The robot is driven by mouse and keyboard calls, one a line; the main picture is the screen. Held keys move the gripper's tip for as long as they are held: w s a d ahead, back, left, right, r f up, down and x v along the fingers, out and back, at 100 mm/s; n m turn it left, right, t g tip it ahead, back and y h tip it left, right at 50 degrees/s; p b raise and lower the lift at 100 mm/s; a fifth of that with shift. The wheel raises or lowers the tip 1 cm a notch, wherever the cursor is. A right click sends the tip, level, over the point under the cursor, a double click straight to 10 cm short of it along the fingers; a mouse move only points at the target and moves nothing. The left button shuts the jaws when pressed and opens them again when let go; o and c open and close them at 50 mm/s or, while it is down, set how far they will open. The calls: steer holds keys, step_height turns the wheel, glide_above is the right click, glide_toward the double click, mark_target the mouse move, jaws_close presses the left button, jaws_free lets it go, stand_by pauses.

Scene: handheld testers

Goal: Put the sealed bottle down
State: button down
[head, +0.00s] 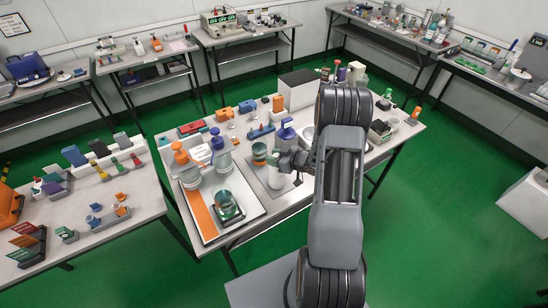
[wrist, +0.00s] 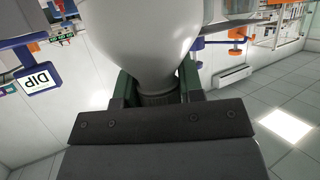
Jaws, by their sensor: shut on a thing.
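The gripper is shut on the neck. The bottle's far end is outside the wrist view. In the head view it looks roughly upright. I cannot tell whether its base touches the grey mat (head: 255,178) below.
My arm hides the table to the right. Some bare tabletop shows near the front edge.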

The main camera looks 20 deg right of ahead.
steer(key=shift+f, duration=0.15)
steer(key=c, duration=0.8)
jaws_free()
steer(key=shift+o, duration=0.2)
steer(key=shift+r, duration=0.2)
steer(key=b+v, duration=0.2)
steer(key=v, duration=0.9)
steer(key=w+r+m+h, duration=0.3)
steer(key=r+m+h, duration=0.1)
steer(key=r+h, duration=0.7)
steer(key=s+a+r+m+g+y, duration=0.1)
steer(key=s+a+r+g, duration=0.2)
steer(key=s+a, duration=0.5)
steer(key=s+a+r+m+g+y, duration=0.1)
steer(key=s+a+r+g+y, duration=0.1)
steer(key=s+a, duration=0.5)
steer(key=shift+s+a+r+m+g+y, duration=0.35)
steer(key=shift+s+g, duration=0.2)
steer(key=shift+g, duration=0.35)
